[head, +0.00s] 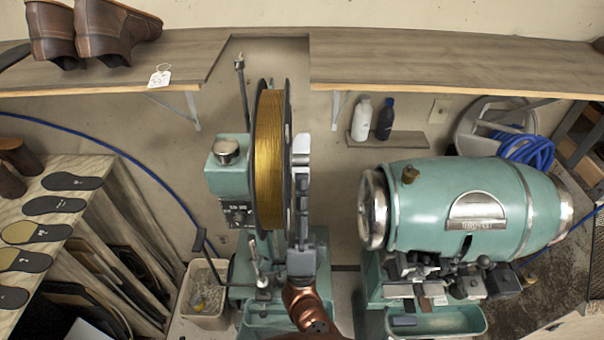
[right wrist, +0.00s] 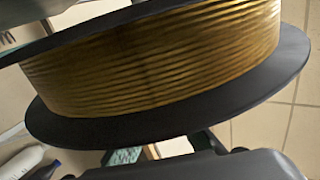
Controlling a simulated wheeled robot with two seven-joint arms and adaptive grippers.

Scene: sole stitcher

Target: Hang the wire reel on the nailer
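The wire reel (head: 269,160), gold wire between black flanges, stands upright in front of the teal nailer (head: 228,178). The nailer's thin dark post (head: 242,90) rises behind the reel. My right gripper (head: 301,160) is close against the reel's right flange; its copper wrist comes up from below. In the right wrist view the reel (right wrist: 160,60) fills the upper picture, and its near flange hides the fingertips. I cannot see whether the fingers close on it, or whether the reel's middle sits on any nailer part. My left gripper is not in view.
A teal machine with a barrel-shaped body (head: 465,205) stands to the right. A shelf (head: 420,62) runs along the back wall, with brown shoes (head: 100,32) at its left. A rack with soles (head: 62,182) is at left, and a bin (head: 203,290) stands beside the nailer.

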